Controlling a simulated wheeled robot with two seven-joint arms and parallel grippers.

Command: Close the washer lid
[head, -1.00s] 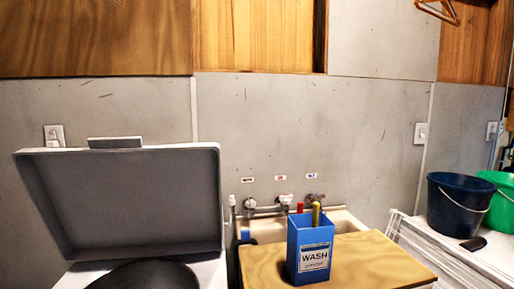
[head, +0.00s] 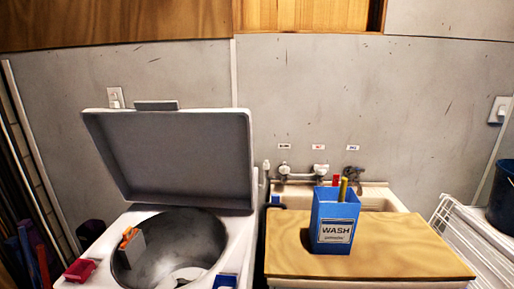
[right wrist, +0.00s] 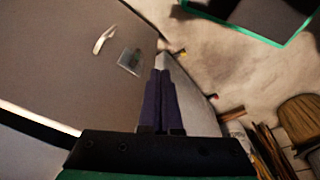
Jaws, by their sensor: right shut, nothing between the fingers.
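The white washer (head: 115,235) stands at the left in the head view. Its grey lid (head: 178,158) is raised and leans back near the wall, with a small handle on its top edge. The round drum opening (head: 185,250) is uncovered, and a grey and orange item (head: 131,247) sits at its left side. My right gripper (right wrist: 161,72) shows in the right wrist view with its dark fingers together and nothing between them. A large grey-brown panel lies to its left there; I cannot tell what it belongs to. Neither gripper shows in the head view.
A red item (head: 79,270) and a blue item (head: 225,281) lie on the washer's front edge. Right of the washer, a wooden board (head: 390,255) over a sink holds a blue WASH box (head: 335,215). A white wire rack (head: 470,240) and a dark blue bucket (head: 505,195) are at the far right.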

